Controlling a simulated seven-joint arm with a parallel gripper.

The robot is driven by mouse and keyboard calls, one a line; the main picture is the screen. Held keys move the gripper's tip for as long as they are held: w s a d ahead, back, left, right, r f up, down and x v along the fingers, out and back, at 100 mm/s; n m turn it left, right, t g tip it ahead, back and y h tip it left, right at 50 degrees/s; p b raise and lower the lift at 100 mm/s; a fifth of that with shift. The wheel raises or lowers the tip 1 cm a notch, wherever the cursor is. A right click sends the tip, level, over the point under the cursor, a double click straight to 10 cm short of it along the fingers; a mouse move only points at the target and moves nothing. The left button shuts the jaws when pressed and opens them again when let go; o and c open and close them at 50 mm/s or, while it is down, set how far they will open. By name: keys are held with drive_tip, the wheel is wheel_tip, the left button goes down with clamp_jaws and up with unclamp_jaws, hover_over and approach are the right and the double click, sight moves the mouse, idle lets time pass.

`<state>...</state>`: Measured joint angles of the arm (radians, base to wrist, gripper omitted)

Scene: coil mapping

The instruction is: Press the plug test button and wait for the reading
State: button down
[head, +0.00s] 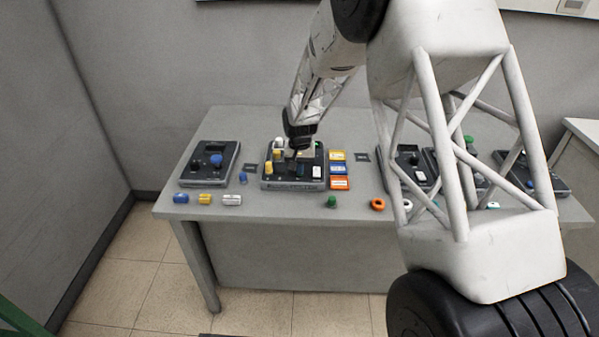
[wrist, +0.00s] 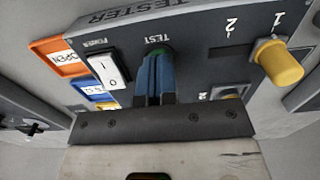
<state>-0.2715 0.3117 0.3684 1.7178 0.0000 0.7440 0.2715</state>
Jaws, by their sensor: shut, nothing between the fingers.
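The dark tester box (head: 292,184) sits on the grey table, and its panel fills much of the wrist view. The green test button (wrist: 160,49), beside the word TEST, is mostly hidden behind my fingers. My gripper (wrist: 155,62) is shut and empty, its blue fingers over the button; whether they touch it or press it down, I cannot tell. In the head view my gripper (head: 297,152) is low over the box. A yellow plug (wrist: 278,62) stands near the number 1. A white power switch (wrist: 108,68) is on the other side of the button. No reading is legible.
Blue, yellow and orange label blocks (head: 340,170) stand right of the tester. A device with a blue knob (head: 215,161) is at the left. Several coloured parts, among them a yellow cylinder (head: 205,199) and an orange ring (head: 377,204), line the front edge. My arm hides part of the right side.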

drive_tip(key=shift+r, duration=3.2)
drive_tip(key=shift+s+d+r, duration=0.15)
drive_tip(key=shift+r, duration=0.1)
drive_tip(key=s+d+r+t, duration=0.1)
drive_tip(key=s+d+r, duration=0.6)
drive_tip(key=s+r, duration=0.25)
drive_tip(key=s+d+r, duration=0.6)
drive_tip(key=s+r, duration=0.2)
drive_tip(key=s, duration=0.2)
drive_tip(key=s+d, duration=0.3)
drive_tip(key=s, duration=0.6)
drive_tip(key=s+d+r+t, duration=0.1)
drive_tip(key=s+d, duration=0.2)
drive_tip(key=s, duration=0.7)
drive_tip(key=s+d+r, duration=0.1)
drive_tip(key=s+d, duration=0.2)
drive_tip(key=s, duration=0.7)
drive_tip(key=shift+t, duration=0.3)
